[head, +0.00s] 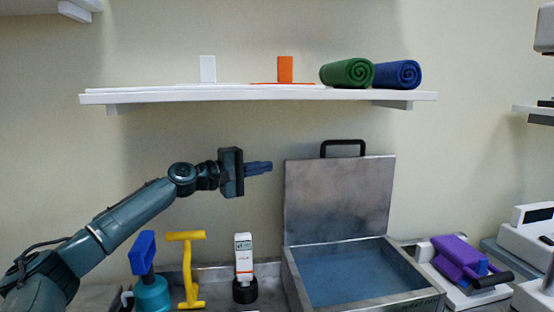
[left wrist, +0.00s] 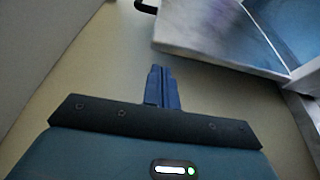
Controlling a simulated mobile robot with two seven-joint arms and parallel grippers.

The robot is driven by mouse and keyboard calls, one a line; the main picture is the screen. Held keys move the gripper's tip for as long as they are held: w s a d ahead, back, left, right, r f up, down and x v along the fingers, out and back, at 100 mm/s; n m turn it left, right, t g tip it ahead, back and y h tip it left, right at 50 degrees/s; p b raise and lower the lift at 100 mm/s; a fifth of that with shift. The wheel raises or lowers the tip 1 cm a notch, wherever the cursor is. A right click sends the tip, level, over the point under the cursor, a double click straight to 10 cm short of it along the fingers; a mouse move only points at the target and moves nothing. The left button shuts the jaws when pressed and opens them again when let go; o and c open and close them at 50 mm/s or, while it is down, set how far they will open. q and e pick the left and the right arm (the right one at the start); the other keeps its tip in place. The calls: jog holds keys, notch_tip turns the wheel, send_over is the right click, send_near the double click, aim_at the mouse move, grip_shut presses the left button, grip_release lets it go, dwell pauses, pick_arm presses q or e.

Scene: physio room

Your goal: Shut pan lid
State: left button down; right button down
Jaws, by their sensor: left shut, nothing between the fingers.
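The pan is a metal basin (head: 290,275) on the counter with bluish liquid or lining inside. Its grey metal lid (head: 338,200) stands open and upright at the back, with a black handle (head: 343,149) on its top edge. My left gripper (head: 270,168) is shut and empty, in the air just left of the lid's upper part and apart from it. In the left wrist view the shut blue fingers (left wrist: 161,75) point toward the wall, with the lid (left wrist: 215,35) to their upper right. My right gripper is not in view.
A shelf (head: 260,97) above holds a green roll (head: 347,73) and a blue roll (head: 398,74). A blue-topped bottle (head: 151,291), a yellow tool (head: 188,268) and a white device (head: 243,256) stand left of the pan. A purple item (head: 458,260) lies right.

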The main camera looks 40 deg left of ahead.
pick_arm(q)
jog(key=shift+p+x, duration=1.15)
jog(key=shift+x, duration=1.1)
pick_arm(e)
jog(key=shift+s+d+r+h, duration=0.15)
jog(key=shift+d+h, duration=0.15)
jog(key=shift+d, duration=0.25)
pick_arm(q)
jog(key=shift+s+d, duration=0.1)
